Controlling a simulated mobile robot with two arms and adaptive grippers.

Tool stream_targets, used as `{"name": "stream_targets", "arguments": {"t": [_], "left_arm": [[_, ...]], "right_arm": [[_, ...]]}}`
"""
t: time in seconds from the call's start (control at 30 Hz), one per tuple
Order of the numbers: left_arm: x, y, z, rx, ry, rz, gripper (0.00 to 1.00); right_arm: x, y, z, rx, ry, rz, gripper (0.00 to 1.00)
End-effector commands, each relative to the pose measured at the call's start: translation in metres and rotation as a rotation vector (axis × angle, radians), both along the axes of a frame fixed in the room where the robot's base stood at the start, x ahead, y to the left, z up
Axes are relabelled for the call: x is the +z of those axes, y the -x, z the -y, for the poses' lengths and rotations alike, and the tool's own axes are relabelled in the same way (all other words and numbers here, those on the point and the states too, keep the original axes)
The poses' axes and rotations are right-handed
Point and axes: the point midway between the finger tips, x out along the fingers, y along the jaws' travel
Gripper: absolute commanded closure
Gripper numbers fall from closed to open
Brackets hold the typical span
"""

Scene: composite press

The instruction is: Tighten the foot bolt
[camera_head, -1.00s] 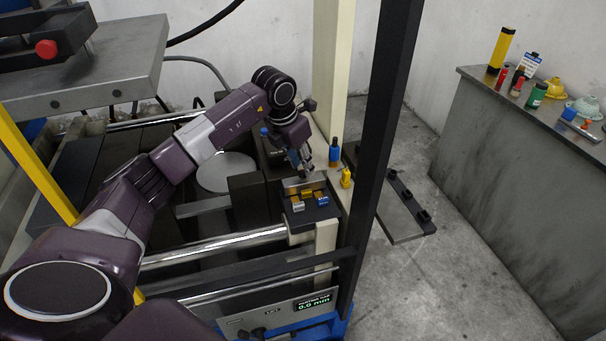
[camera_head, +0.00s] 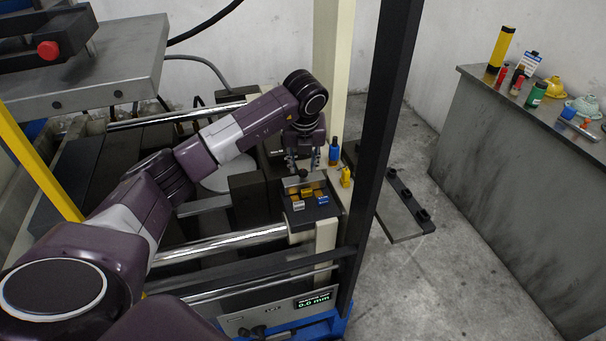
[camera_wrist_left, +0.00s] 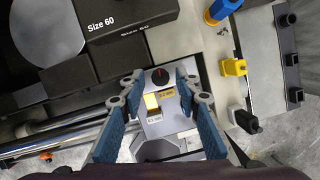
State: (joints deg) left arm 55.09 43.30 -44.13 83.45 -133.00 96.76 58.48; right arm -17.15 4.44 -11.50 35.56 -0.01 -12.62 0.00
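My left gripper (camera_head: 303,168) points down over the small fixture at the front right corner of the press. In the left wrist view its two fingers (camera_wrist_left: 160,108) are apart with nothing held. Between and just beyond the fingertips is a dark round bolt head (camera_wrist_left: 160,77) with a red mark, likely the foot bolt. It also shows as a dark knob in the head view (camera_head: 303,173), just below the fingers. I see no contact with the bolt head. My right gripper is not in view.
A black block marked "Size 60" (camera_wrist_left: 125,25) stands beside the fixture. A blue-handled tool (camera_head: 334,152) and a yellow piece (camera_head: 346,177) stand to its right. A dark post (camera_head: 380,130) rises in front. The display (camera_head: 315,300) reads 0.0 mm.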

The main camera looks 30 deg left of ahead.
Motion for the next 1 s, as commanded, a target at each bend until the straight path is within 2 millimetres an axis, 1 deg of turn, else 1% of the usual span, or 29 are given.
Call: {"name": "stream_targets", "arguments": {"t": [0.47,0.73,0.77,1.0], "left_arm": [[-0.024,0.0,0.0,-0.002,0.001,-0.001,0.7],[-0.025,0.0,0.0,-0.002,0.0,0.0,0.7],[-0.025,0.0,0.0,-0.002,0.001,-0.001,0.71],[-0.025,0.0,0.0,-0.002,0.001,-0.001,0.97]], "right_arm": [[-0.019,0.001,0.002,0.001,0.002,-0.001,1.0],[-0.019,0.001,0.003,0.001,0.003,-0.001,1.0],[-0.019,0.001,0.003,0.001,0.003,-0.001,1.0],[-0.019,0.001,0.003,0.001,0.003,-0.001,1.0]]}}
